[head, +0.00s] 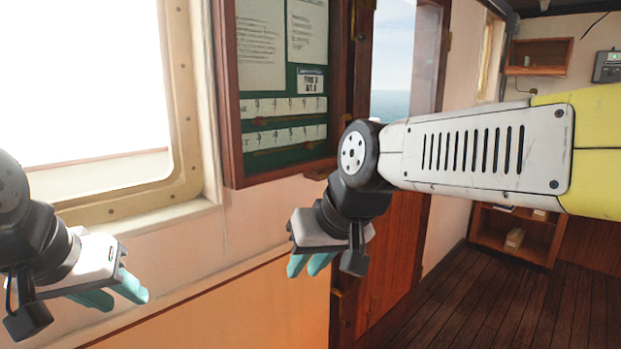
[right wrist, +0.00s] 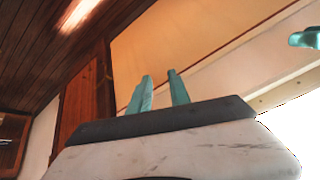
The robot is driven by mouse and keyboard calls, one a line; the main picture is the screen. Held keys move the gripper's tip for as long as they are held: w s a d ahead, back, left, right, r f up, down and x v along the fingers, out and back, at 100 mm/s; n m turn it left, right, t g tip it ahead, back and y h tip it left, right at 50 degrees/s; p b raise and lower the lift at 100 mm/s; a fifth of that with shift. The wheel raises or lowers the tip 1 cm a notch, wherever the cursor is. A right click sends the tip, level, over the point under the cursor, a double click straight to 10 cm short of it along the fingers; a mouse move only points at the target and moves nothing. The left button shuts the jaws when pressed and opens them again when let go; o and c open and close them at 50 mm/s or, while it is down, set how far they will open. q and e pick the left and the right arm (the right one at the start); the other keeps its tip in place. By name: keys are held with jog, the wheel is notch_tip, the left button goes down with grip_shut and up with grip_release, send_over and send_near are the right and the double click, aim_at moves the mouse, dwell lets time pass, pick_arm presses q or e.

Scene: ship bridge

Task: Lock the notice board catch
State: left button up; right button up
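The notice board (head: 283,80) hangs on the wall in the head view, with a wooden frame, green backing and pinned papers. I cannot make out its catch; my right arm covers part of the area beside the frame's lower right edge. My right gripper (head: 308,266) is below the board's lower right corner, pointing down and clear of it. Its teal fingers stand apart and empty in the right wrist view (right wrist: 161,90). My left gripper (head: 120,293) is at lower left below the window, with its teal fingers apart and empty; its fingertip also shows in the right wrist view (right wrist: 305,38).
A bright window (head: 185,140) is left of the board. A wooden door (head: 398,255) with a window stands to the right, partly behind my right arm. Shelves (head: 540,55) are at the far right. Dark plank floor (head: 490,305) lies open at lower right.

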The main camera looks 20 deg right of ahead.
jog(key=w+a+m+g+y, duration=0.2)
jog(key=w+m+y, duration=0.15)
jog(key=w, duration=0.65)
jog(key=m+t+y, duration=0.2)
jog(key=m+t, duration=0.8)
jog(key=t, duration=0.2)
send_near(328, 176)
jog(key=w+d, duration=0.1)
jog(key=d, duration=0.1)
jog(key=x, duration=0.7)
jog(key=shift+w+a, duration=0.3)
jog(key=shift+a, duration=0.05)
jog(key=shift+f, duration=0.15)
grip_shut()
